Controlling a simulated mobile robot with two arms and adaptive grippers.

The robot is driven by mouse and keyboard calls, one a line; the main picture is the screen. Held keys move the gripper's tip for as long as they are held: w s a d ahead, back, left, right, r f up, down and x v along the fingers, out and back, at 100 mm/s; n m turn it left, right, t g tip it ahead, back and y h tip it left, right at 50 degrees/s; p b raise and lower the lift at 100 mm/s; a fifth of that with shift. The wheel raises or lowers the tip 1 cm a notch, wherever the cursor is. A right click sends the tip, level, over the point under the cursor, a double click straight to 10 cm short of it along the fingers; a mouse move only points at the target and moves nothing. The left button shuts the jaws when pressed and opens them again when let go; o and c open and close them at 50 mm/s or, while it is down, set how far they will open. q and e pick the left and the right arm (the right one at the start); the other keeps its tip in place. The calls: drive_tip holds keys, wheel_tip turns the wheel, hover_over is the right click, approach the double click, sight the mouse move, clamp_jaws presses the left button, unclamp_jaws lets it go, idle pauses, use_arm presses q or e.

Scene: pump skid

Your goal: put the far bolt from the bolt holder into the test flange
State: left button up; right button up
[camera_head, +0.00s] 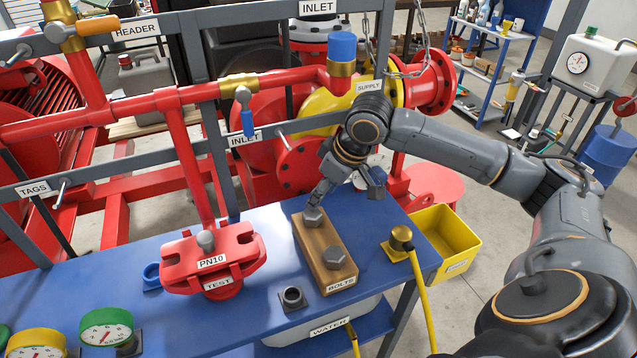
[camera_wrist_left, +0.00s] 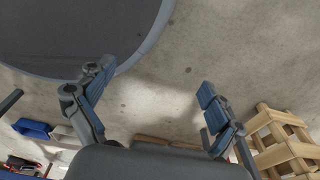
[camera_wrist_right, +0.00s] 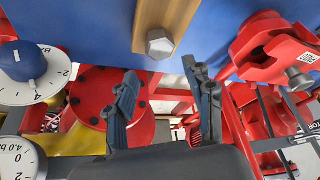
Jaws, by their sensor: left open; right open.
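The wooden bolt holder (camera_head: 322,242) stands on the blue table with two grey hex bolts. The far bolt (camera_head: 313,216) is at its back end and the near bolt (camera_head: 335,258) at its front end. My right gripper (camera_head: 348,188) is open and empty, just behind and above the far bolt; in the right wrist view the far bolt (camera_wrist_right: 160,43) shows beyond the fingertips, apart from them. The red test flange (camera_head: 211,262) stands left of the holder, with a grey bolt head (camera_head: 206,240) on its back side. My left gripper (camera_wrist_left: 150,95) is open and empty over the floor.
A yellow bin (camera_head: 446,240) is off the table's right end. Red pump piping (camera_head: 290,165) rises behind. Gauges (camera_head: 105,328) sit at front left.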

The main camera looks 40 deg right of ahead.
sight(315, 214)
drive_tip(key=x, duration=0.2)
drive_tip(key=shift+s+a+f, duration=0.15)
drive_tip(key=shift+f, duration=0.3)
drive_tip(key=x, duration=0.3)
drive_tip(key=shift+f, duration=0.2)
drive_tip(key=x, duration=0.5)
drive_tip(key=shift+w, duration=0.2)
drive_tip(key=shift+w+f+p, duration=0.15)
drive_tip(key=shift+f+p, duration=0.15)
drive_tip(key=shift+f, duration=0.2)
drive_tip(key=c, duration=1)
use_arm(q)
drive_tip(key=shift+s+a+r, duration=0.1)
drive_tip(key=shift+s+r, duration=0.1)
drive_tip(key=shift+s, duration=1.05)
use_arm(e)
drive_tip(key=o, duration=1)
